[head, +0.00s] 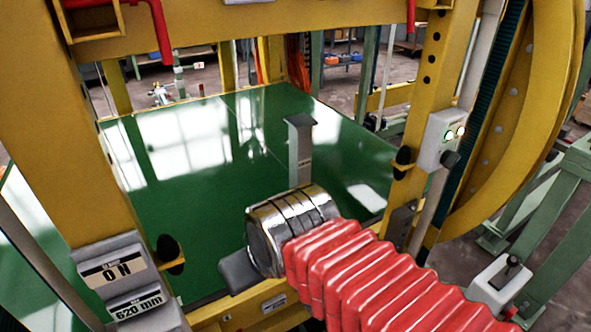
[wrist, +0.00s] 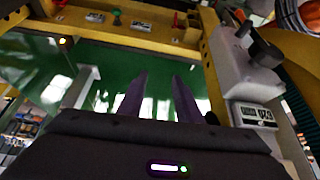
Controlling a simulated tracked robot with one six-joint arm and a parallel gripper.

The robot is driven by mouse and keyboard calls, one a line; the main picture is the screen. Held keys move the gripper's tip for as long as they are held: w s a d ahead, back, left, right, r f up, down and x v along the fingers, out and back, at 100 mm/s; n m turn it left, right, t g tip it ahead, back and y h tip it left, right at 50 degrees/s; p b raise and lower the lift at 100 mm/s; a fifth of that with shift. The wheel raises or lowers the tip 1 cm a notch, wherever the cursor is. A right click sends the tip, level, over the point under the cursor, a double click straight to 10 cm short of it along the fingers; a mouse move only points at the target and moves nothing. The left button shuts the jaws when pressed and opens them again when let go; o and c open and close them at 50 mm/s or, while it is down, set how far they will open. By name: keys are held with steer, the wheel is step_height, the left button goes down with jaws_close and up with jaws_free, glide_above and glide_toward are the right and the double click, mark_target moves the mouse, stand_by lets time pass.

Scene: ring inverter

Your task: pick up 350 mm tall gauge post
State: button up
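The gauge post (head: 300,152) is a slim grey upright with a wider flat cap, standing on the green table in the head view. Its foot is hidden behind my metal wrist. In the wrist view a grey capped upright (wrist: 77,88), which looks like the same post, stands left of my fingers. My gripper (wrist: 158,85) shows two dark fingers spread apart with only green surface between them. It is open, empty and apart from the post. In the head view the fingers are mostly hidden by my wrist.
The glossy green table (head: 190,190) is largely bare around the post. Yellow frame posts stand left (head: 50,120) and right (head: 425,110), with a grey switch box (head: 440,140) on the right one. Labelled grey blocks (head: 115,275) sit at lower left. A yellow beam (head: 265,305) runs along the front.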

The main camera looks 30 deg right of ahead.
steer(key=shift+o, duration=0.4)
steer(key=shift+o, duration=1.4)
steer(key=shift+w+m, duration=0.1)
steer(key=shift+m, duration=0.2)
steer(key=o, duration=0.3)
steer(key=shift+w+a+f+m+y, duration=0.15)
steer(key=shift+w+m+y, duration=0.15)
steer(key=shift+m, duration=0.25)
steer(key=shift+w+a+f+m+y, duration=0.15)
steer(key=shift+w+m+y, duration=0.1)
steer(key=shift+m, duration=0.3)
steer(key=shift+o, duration=0.8)
steer(key=w+m+y, duration=0.1)
steer(key=w+m, duration=0.1)
steer(key=w+m+y, duration=0.1)
steer(key=m, duration=0.2)
steer(key=shift+w+a+m, duration=0.1)
steer(key=shift+w+m, duration=0.2)
steer(key=shift+w, duration=0.1)
steer(key=w+d+r+m+t+y, duration=0.2)
steer(key=w+d+m+t, duration=0.2)
steer(key=w+d+m, duration=0.75)
steer(key=w+d+r+m+t+h, duration=0.1)
steer(key=d+m+t+h, duration=0.4)
steer(key=d+m, duration=1.2)
steer(key=w+d+h, duration=0.1)
steer(key=d, duration=0.2)
steer(key=shift+r, duration=0.25)
